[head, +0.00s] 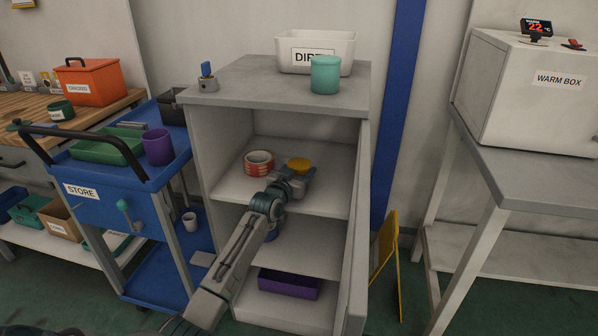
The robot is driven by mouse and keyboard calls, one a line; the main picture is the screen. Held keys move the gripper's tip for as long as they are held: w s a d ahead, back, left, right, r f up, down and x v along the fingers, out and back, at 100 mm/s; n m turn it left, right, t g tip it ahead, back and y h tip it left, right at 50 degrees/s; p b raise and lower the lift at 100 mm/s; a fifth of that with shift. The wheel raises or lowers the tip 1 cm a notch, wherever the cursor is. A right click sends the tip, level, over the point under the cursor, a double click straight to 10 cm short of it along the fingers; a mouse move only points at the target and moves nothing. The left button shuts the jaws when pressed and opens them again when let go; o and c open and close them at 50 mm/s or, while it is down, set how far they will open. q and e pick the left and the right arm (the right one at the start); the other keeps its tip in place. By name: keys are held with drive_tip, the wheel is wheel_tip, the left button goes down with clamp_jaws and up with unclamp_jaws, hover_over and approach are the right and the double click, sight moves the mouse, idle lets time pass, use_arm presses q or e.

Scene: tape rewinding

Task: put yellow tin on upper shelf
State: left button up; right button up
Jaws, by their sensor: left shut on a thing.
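The yellow tin (298,164) is inside the open grey cabinet (222,170), at the upper shelf (230,189). My left gripper (299,175) reaches in from the lower left and is shut on the tin. The gripper hides the lower part of the tin, so I cannot tell whether it touches the shelf. A red and white ring-shaped roll or tin (259,165) stands on the same shelf, to the left and apart from the gripper. My right gripper is not in view.
The cabinet door (355,240) stands open at the right. A purple bin (288,284) sits on the lower level. A teal cup (325,75) and a white tub (343,50) stand on top. The blue cart (100,205) is close at the left.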

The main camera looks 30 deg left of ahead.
use_arm(q)
drive_tip(key=shift+f, duration=0.1)
drive_tip(key=o, duration=1.1)
